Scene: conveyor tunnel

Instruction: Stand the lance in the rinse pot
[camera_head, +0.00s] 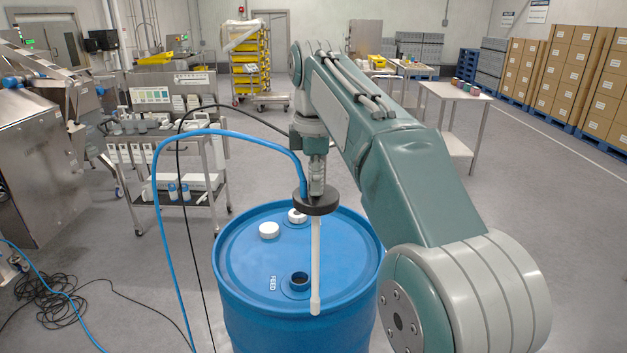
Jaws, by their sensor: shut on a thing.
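The lance (316,255) is a thin white tube with a black collar (317,203) at its top and a blue hose running from it to the left. It hangs upright below my gripper (317,182), which is shut on its upper end. The tube shows in front of the blue drum's top (345,250), its lower tip just right of the dark open hole (299,281) marked FEED. The tip looks outside that hole; its height over the drum is hard to judge. I cannot make out a rinse pot for certain.
Two white caps (269,230) sit on the drum top. The blue hose (160,215) and a black cable arc down left to the floor, where black cable lies coiled (55,300). A cart (170,175) with bottles stands left; a steel table (458,110) stands right.

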